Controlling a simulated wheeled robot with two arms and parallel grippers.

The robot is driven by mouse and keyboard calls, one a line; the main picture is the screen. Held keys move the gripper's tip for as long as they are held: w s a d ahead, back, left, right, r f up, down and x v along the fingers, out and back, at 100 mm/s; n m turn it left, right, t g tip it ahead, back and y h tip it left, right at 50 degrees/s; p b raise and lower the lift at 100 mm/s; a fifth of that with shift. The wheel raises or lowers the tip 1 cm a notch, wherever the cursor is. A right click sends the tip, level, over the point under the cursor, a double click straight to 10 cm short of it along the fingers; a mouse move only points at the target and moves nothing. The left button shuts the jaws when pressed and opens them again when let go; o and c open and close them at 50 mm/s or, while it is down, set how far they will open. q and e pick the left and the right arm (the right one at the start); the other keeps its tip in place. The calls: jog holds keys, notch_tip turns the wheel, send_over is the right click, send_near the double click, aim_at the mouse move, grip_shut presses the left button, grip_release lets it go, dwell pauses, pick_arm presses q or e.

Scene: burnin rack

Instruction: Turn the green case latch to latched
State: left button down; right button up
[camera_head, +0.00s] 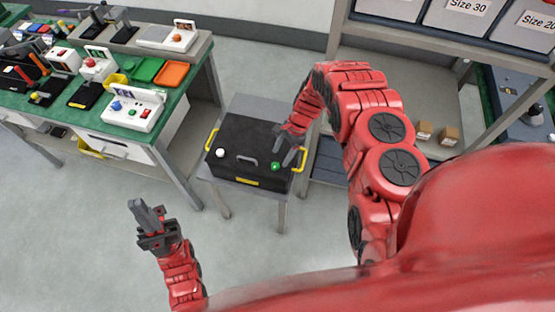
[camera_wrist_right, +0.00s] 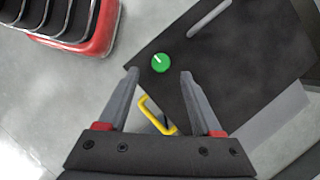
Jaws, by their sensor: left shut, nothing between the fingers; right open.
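The black case (camera_head: 250,135) sits closed on a small grey table. Its green latch (camera_head: 275,166) is a round knob near the case's right front corner, with a pale line on its top. In the right wrist view the green latch (camera_wrist_right: 160,63) lies just beyond and between the fingertips. My right gripper (camera_head: 290,158) is open above that corner; its fingers (camera_wrist_right: 158,75) do not visibly touch the latch. A white latch (camera_head: 221,153) sits at the case's left front. My left gripper (camera_head: 142,212) is shut and empty, over the floor left of the case.
The case has yellow side handles (camera_head: 212,139) and a grey top handle (camera_head: 248,161). A green workbench (camera_head: 185,101) with many small devices stands at left. A shelf rack (camera_head: 345,55) with boxes stands right behind the case. Floor in front is clear.

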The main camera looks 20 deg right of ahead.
aim_at(276, 165)
jog(key=shift+p+x, duration=0.45)
jog(key=shift+x, duration=1.95)
grip_shut()
